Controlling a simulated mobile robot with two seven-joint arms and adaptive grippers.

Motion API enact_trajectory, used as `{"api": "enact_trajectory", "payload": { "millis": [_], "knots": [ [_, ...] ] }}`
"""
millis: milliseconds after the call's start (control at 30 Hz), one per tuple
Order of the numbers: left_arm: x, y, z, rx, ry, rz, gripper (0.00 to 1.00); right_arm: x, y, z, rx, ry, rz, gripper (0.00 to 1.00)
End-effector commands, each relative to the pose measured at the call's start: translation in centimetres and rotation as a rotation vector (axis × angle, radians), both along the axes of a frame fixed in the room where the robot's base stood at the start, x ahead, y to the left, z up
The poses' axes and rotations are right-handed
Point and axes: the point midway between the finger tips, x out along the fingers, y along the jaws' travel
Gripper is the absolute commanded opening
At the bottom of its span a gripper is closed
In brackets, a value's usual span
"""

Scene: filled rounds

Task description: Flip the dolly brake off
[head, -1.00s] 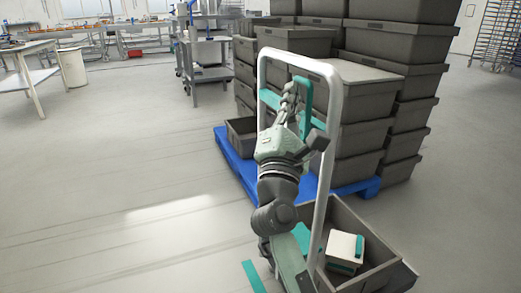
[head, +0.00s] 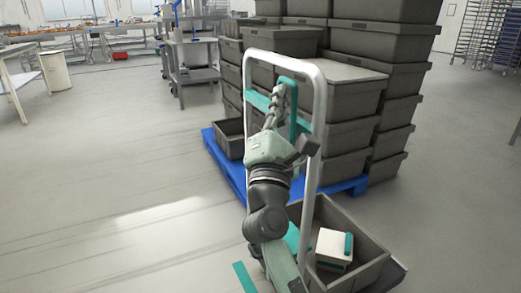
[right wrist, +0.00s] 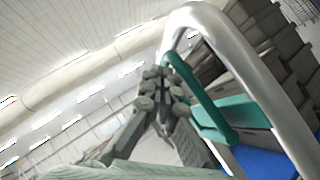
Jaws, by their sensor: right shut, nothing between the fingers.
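The dolly has a tall silver tube handle (head: 317,120) with a teal crossbar. A teal lever (head: 294,112), which looks like the brake lever, stands upright inside the handle frame; it also shows in the right wrist view (right wrist: 205,98). My right gripper (head: 281,90) is shut and empty, with its fingertips close beside the lever's upper end on the left. In the right wrist view the fingertips (right wrist: 162,76) are near the lever's top; I cannot tell whether they touch. The lever's lower end is partly hidden by my wrist. My left gripper is not in view.
A grey crate (head: 369,242) holding a white and teal box (head: 334,246) sits on the dolly's base. Stacked grey crates (head: 345,138) on a blue pallet (head: 228,170) stand close behind the handle. The floor to the left is open.

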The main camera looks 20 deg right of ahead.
Motion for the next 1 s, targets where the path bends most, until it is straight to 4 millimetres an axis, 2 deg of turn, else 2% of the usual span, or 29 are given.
{"api": "enact_trajectory", "payload": {
  "millis": [300, 500, 700, 1000],
  "knots": [
    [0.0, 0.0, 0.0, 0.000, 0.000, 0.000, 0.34, -4.8, 3.3, -3.7, -0.001, 0.008, 0.005, 0.00],
    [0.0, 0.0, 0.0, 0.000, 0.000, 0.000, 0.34, -6.9, 4.7, -5.2, -0.002, 0.007, 0.005, 0.00],
    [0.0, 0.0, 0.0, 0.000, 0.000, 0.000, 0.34, -7.7, 5.2, -5.6, 0.001, 0.004, 0.005, 0.00],
    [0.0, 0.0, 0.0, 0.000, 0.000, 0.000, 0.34, -7.6, 5.2, -5.6, 0.001, 0.004, 0.004, 0.00]
  ]
}}
